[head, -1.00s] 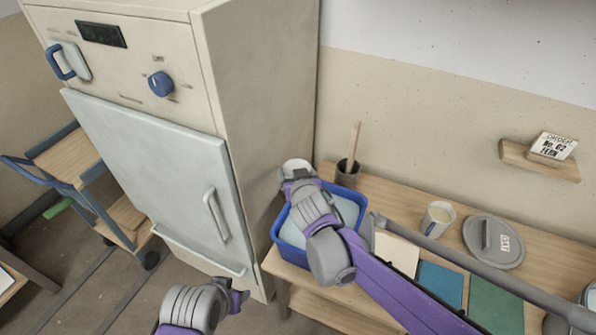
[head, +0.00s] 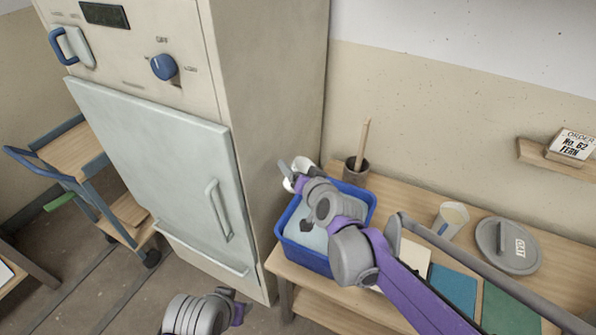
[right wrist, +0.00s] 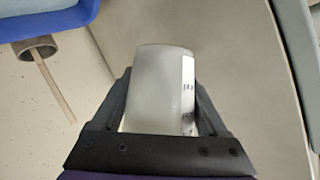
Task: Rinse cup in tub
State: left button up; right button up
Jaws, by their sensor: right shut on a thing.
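A white cup (head: 301,166) is in my right gripper (head: 289,176), just beyond the back-left rim of the blue tub (head: 286,253) in the head view. In the right wrist view the cup (right wrist: 156,90) sits between the two dark fingers of the gripper (right wrist: 158,100). It has a pale strip with dark marks on its right side. The tub holds pale bluish water (head: 312,238) with a small dark patch. My right forearm hides part of the tub.
The tall kiln (head: 150,150) stands close left of the tub. On the wooden bench are a pot with a stick (head: 356,168), another cup (head: 451,219), a grey lid (head: 508,246) and coloured tiles (head: 452,290). A cart (head: 75,160) stands far left.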

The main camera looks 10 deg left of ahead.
jog(key=shift+m+y+p, duration=0.3)
jog(key=shift+m+y, duration=0.1)
jog(key=shift+m, duration=0.3)
jog(key=shift+a+m+y, duration=0.1)
jog(key=shift+m+y, duration=0.4)
jog(key=shift+m, duration=0.4)
jog(key=shift+f+m+y+b, duration=0.4)
jog(key=shift+m+y, duration=0.2)
jog(key=shift+m, duration=0.2)
jog(key=m, duration=0.1)
jog(key=m+y+b, duration=0.1)
jog(key=t+b, duration=0.1)
jog(key=shift+w+d+f+m, duration=0.1)
jog(key=shift+d+f+m, duration=0.15)
jog(key=shift+m, duration=0.15)
jog(key=shift+w+d+r+m+t+y+b, duration=0.1)
jog(key=shift+d+r+m+t+y+b, duration=0.15)
jog(key=shift+m, duration=0.35)
jog(key=shift+d+r+m+t+y+b, duration=0.15)
jog(key=shift+m+y, duration=0.2)
jog(key=shift+m, duration=0.25)
jog(key=shift+w+d+m+t+y+b, duration=0.1)
jog(key=shift+d+m+t+y+b, duration=0.1)
jog(key=shift+m, duration=0.4)
jog(key=shift+w+d+m+t+y+b, duration=0.1)
jog(key=shift+d+m+t, duration=0.1)
jog(key=shift+m, duration=0.4)
jog(key=shift+s+a+r, duration=0.1)
jog(key=shift+r, duration=0.1)
